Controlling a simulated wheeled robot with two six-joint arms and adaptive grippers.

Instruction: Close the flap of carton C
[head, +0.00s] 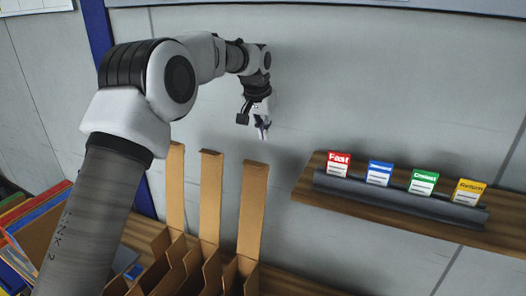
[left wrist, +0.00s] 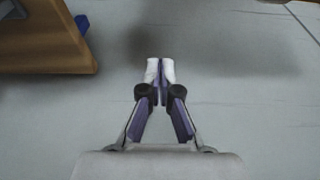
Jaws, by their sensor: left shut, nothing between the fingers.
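Three brown cartons stand side by side at the bottom of the head view, each with a tall flap standing upright: a left flap (head: 176,187), a middle flap (head: 211,195) and a right flap (head: 252,208). No letters show on them, so I cannot tell which is carton C. The carton bodies (head: 205,270) are partly cut off by the picture's lower edge. My left gripper (head: 263,136) is shut and empty, in front of the grey wall, above the right flap and apart from it. Its closed fingers also show in the left wrist view (left wrist: 160,70). My right gripper is out of view.
A wooden shelf (head: 310,187) on the wall at the right bears a dark rack (head: 400,197) with several coloured cards, one reading Fast (head: 339,160). Coloured folders (head: 30,225) stand at the lower left. The wall (head: 370,80) around my gripper is bare.

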